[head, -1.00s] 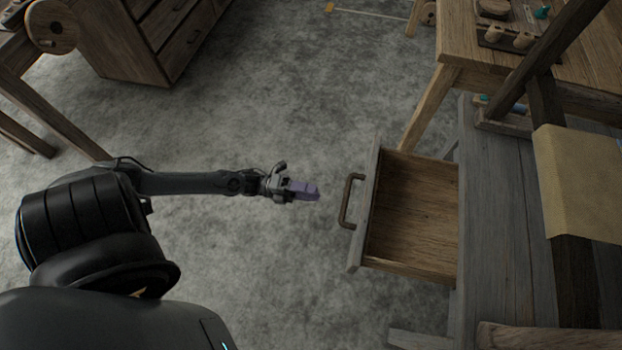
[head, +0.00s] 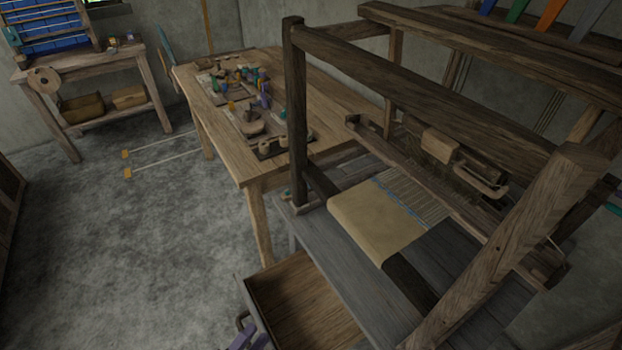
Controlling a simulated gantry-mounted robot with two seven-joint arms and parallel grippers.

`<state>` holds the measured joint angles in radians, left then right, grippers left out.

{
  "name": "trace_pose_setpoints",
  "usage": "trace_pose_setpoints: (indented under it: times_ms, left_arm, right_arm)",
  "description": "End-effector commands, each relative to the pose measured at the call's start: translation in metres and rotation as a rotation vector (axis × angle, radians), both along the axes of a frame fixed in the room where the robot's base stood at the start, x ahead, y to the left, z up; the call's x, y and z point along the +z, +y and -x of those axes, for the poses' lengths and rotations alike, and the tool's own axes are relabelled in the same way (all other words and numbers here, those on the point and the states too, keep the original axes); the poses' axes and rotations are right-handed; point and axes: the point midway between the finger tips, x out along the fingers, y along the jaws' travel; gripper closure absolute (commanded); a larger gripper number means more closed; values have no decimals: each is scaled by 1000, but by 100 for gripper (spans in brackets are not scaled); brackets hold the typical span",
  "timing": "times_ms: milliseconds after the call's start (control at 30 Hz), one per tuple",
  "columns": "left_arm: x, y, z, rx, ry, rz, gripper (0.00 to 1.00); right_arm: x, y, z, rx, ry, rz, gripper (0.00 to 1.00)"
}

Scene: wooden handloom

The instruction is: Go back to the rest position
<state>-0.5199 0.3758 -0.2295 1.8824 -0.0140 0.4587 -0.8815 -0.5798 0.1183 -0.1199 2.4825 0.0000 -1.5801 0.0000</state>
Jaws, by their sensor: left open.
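My left gripper (head: 250,337) shows only by its purple fingers at the bottom edge of the head view. It is open, and I see nothing between the fingers. It appears close to the handle of the open drawer (head: 303,300); I cannot tell whether it touches it. The rest of the left arm is out of the picture. My right gripper is not in view. The drawer is pulled out from under the loom (head: 440,95) and its visible inside looks empty.
A wooden table (head: 222,125) with spools and small tools stands behind the drawer. A side bench (head: 95,65) stands at the far left. A tan cloth (head: 375,222) lies over the loom's front.

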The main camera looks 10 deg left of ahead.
Motion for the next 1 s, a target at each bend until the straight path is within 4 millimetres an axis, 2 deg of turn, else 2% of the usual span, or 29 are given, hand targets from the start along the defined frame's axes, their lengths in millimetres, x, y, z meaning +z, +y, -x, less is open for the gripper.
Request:
trace_pose_setpoints:
  times_ms: [33,100,233,367,467,667,933,1000]
  left_arm:
    - [27,-4,-7,37,73,41,59]
    - [42,-6,-14,86,199,93,59]
    - [63,-3,-19,181,436,195,59]
    - [74,5,-10,286,678,297,59]
    - [77,13,6,374,860,370,59]
    - [71,27,49,557,1176,466,59]
    - [47,40,116,851,1531,556,59]
    - [79,40,113,843,1517,564,59]
  right_arm:
    - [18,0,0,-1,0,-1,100]
    - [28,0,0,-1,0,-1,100]
    - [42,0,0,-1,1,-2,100]
    - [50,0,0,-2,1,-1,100]
    - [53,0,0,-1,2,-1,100]
    - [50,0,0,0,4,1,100]
    - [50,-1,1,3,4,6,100]
    - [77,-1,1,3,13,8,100]
